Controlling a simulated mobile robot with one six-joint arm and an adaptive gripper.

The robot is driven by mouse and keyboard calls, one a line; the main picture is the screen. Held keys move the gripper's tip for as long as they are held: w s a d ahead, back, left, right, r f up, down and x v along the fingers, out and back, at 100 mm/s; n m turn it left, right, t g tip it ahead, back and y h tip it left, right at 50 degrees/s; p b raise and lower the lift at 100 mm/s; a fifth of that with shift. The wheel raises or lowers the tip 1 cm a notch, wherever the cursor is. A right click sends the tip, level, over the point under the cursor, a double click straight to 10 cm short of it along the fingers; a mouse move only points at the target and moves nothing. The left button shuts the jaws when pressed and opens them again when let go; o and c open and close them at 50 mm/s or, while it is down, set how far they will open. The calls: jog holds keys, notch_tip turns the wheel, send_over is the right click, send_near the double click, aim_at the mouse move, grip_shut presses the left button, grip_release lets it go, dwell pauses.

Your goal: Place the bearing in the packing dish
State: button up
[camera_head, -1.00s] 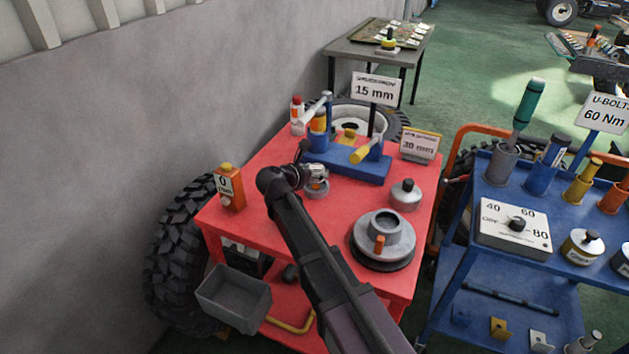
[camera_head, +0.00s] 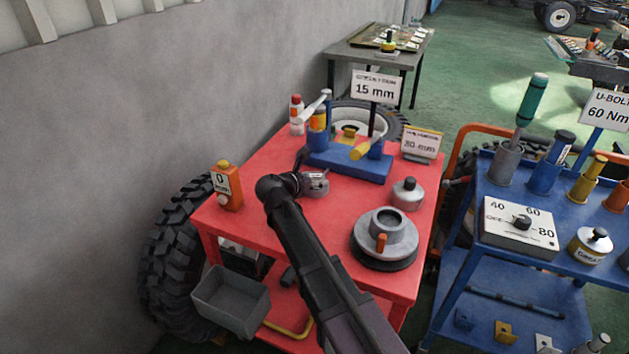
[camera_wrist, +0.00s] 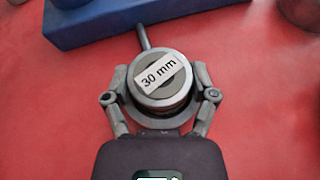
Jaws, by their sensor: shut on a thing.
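My gripper (camera_wrist: 160,76) is shut on the bearing (camera_wrist: 172,86), a round grey piece with a "30 mm" label on top. One finger lies on each side of it. In the head view my gripper (camera_head: 312,180) is low over the red table. The packing dish (camera_wrist: 160,122) seems to be the darker grey round rim beneath and around the bearing, with a dark stem behind. The bearing is at the dish, upright; I cannot tell whether it rests on the dish floor. The dish's inside is mostly hidden.
A blue tool stand (camera_head: 345,163) lies just behind. An orange bottle (camera_head: 228,187) stands left, a grey canister (camera_head: 407,194) right, and a grey hub (camera_head: 385,232) front right. A blue trolley (camera_head: 465,215) stands right.

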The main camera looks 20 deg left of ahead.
jog(key=shift+f, duration=0.2)
jog(key=o, duration=1.2)
jog(key=shift+r, duration=0.1)
jog(key=shift+r, duration=0.1)
jog(key=shift+s+r, duration=0.1)
jog(key=p+v, duration=0.4)
jog(key=v, duration=0.7)
jog(key=shift+s+a+r, duration=0.1)
jog(key=shift+s+a, duration=0.05)
jog(key=shift+s, duration=0.2)
